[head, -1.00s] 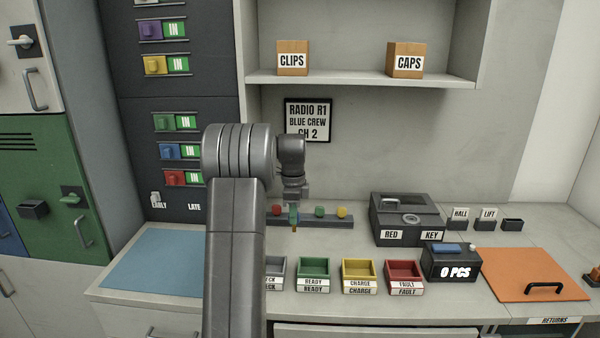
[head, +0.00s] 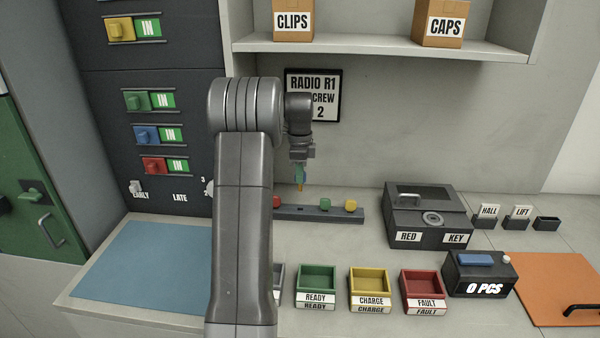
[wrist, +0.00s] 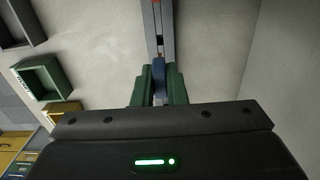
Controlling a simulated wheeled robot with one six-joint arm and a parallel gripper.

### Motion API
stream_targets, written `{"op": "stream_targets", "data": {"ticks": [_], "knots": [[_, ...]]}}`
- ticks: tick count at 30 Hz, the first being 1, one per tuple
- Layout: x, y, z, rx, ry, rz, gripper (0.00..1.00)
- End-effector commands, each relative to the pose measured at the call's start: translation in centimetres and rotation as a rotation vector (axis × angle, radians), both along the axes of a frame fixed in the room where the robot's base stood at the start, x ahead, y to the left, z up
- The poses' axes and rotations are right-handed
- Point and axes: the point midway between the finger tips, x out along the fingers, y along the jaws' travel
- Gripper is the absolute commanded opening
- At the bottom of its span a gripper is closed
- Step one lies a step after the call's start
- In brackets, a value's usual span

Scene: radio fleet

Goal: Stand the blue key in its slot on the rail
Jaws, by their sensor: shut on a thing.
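My gripper (head: 299,172) is shut on the blue key (wrist: 158,76), whose blue part shows between the green fingertips in the wrist view. In the head view a gold-coloured tip points down below the fingers, and the fingers hide most of the key. The dark rail (head: 318,213) lies on the counter below, and my gripper is above it, apart from it. A red key (head: 277,202), a green key (head: 325,204) and a yellow key (head: 351,205) stand on the rail. The gripper is above the gap between red and green.
A dark key box (head: 430,215) stands right of the rail. Green (head: 316,280), yellow (head: 371,288) and red (head: 424,290) bins line the counter's front. A blue mat (head: 150,265) lies at left. A shelf (head: 380,45) overhangs the back.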

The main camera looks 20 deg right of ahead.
Motion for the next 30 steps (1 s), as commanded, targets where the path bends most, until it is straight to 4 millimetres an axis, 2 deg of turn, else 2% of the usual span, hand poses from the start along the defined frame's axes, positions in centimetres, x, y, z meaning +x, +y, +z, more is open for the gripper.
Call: {"op": "stream_targets", "data": {"ticks": [7, 21, 30], "knots": [[0.1, 0.1, 0.3, -0.001, 0.000, -0.001, 0.00], [0.0, 0.1, -4.4, 0.000, 0.001, -0.001, 0.00], [0.0, 0.1, -5.8, -0.001, 0.000, -0.001, 0.00]]}}
